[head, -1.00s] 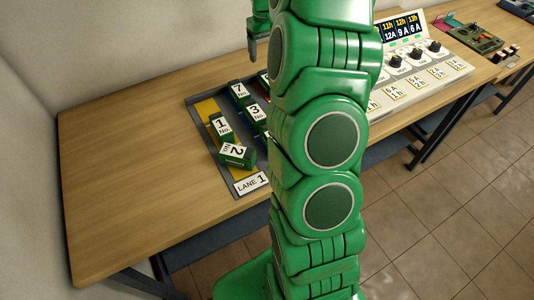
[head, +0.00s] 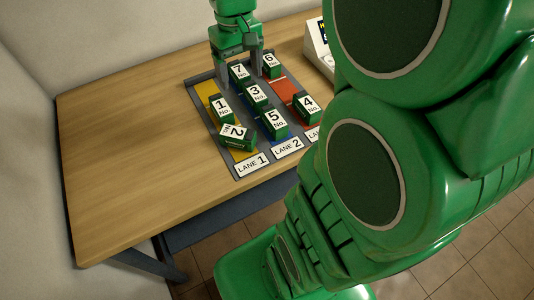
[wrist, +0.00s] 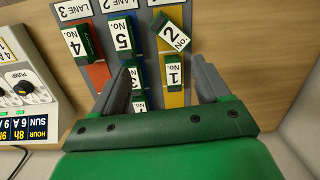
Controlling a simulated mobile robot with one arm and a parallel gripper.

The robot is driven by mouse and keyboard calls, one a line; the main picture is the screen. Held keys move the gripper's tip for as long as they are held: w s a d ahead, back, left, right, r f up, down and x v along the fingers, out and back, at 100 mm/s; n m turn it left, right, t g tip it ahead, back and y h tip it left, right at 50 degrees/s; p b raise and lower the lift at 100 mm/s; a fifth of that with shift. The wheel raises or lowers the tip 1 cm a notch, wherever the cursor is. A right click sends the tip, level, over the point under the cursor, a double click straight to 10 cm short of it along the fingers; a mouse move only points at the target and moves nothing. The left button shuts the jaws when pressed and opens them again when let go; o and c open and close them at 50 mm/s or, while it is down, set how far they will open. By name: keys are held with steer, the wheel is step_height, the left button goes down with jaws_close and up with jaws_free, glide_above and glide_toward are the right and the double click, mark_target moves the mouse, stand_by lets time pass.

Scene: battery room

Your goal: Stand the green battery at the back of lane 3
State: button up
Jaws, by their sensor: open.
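Several green batteries with white number labels stand in a grey three-lane tray (head: 212,138). Lane 1, yellow, holds No. 1 (head: 221,108) and, at its front, No. 2 (head: 237,136), turned askew. Lane 2, blue, holds No. 7 (head: 239,72), No. 3 (head: 256,95) and No. 5 (head: 274,122). Lane 3, red (head: 284,88), holds No. 6 (head: 269,65) at the back and No. 4 (head: 307,106) near the front. My gripper (head: 238,68) is open above the tray's back, around or above No. 7. In the wrist view, its fingers (wrist: 164,85) hide part of the tray; No. 6 is hidden.
A control panel with knobs and a display (wrist: 22,90) stands beside the tray on the lane 3 side. The wooden table (head: 130,160) is bare on the lane 1 side. A wall (head: 110,35) rises behind the table.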

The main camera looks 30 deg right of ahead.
steer(key=s+a+f, duration=0.1)
steer(key=s+a, duration=0.1)
steer(key=s, duration=0.8)
steer(key=s+a+f, duration=0.1)
steer(key=s+a, duration=0.1)
steer(key=s, duration=0.8)
steer(key=shift+s+a+f+m+g, duration=0.15)
steer(key=shift+s+a+m+g, duration=0.2)
steer(key=shift+a+m+g, duration=0.05)
steer(key=shift+o, duration=0.4)
